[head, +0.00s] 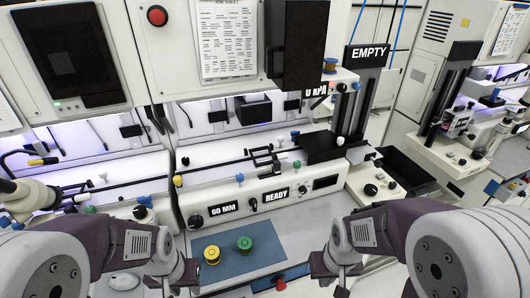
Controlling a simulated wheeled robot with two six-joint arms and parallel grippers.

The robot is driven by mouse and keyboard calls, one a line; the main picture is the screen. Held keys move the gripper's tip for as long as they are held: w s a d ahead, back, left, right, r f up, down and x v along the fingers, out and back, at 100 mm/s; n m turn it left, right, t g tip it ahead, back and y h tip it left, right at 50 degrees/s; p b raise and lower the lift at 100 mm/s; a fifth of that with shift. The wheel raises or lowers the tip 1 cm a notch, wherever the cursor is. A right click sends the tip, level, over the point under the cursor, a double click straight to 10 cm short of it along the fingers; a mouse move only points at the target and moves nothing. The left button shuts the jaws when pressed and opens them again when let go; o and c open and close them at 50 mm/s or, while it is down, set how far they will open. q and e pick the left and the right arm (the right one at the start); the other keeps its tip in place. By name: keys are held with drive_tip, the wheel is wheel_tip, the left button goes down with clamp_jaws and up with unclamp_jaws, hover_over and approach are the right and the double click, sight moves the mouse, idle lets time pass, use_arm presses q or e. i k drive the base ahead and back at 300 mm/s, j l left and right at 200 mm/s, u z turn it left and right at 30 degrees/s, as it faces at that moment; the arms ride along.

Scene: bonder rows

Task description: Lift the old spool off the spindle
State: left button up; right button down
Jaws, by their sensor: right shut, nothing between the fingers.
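A small orange-brown spool with blue on it (330,65) sits on top of the bonder, beside the "EMPTY" sign; the spindle under it is hidden or too small to make out. A yellow spool (212,254) and a green spool (245,244) stand apart on a blue mat (232,266) on the bench. My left gripper (168,284) is low at the left of the mat, its fingertips unclear at the bottom edge. My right gripper (340,284) is low to the right of the mat, shut and empty. Both grippers are well below the orange-brown spool.
The bonder front (265,195) carries "60 MM" and "READY" labels. A dark monitor (297,40) hangs left of the orange-brown spool, and a dark column (357,95) rises at its right. A black bin (405,172) lies to the right. The bench around the mat is mostly clear.

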sight(330, 62)
drive_tip(key=l+u, duration=0.45)
drive_tip(key=l, duration=1.7)
drive_tip(key=i, duration=0.05)
